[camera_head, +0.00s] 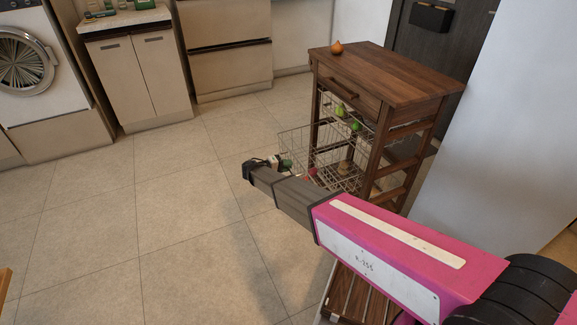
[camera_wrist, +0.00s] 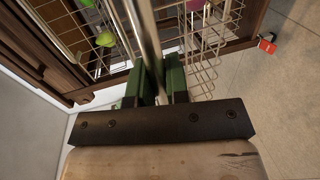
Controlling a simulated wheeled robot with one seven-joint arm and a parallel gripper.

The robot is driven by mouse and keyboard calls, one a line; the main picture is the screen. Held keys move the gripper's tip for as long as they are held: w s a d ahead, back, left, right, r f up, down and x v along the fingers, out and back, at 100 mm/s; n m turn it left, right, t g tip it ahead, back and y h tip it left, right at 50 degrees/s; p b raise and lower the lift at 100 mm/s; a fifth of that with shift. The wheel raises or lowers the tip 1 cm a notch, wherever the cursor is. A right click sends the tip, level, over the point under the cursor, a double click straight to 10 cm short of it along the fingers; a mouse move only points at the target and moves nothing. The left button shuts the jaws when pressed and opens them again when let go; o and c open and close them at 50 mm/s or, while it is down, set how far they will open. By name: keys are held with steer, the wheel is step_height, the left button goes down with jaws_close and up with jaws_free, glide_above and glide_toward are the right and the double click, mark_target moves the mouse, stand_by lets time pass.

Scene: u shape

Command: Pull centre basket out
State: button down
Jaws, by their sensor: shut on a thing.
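A wooden kitchen cart (camera_head: 385,75) stands at the right, with a top drawer and wire baskets below it. The upper wire basket (camera_head: 327,103) holds green items and sits within the cart frame. The centre basket (camera_head: 297,141) sticks out of the cart toward the left. My gripper (camera_head: 280,163) is at its front lower side in the head view. In the wrist view, the green fingers of my gripper (camera_wrist: 161,84) are close together around a metal bar. The bar seems to belong to the basket, but its join is hidden. Basket wires (camera_wrist: 207,50) show right beside the fingers.
A pale wall panel (camera_head: 500,140) stands right of the cart. A wooden slatted piece (camera_head: 355,300) is below my arm. The tiled floor (camera_head: 170,210) at left is clear, with cabinets (camera_head: 138,75) and a washer behind.

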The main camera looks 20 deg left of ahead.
steer(key=c, duration=1.1)
jaws_free()
steer(key=v, duration=1)
steer(key=shift+s+a, duration=0.25)
steer(key=shift+s, duration=0.05)
steer(key=shift+s, duration=0.1)
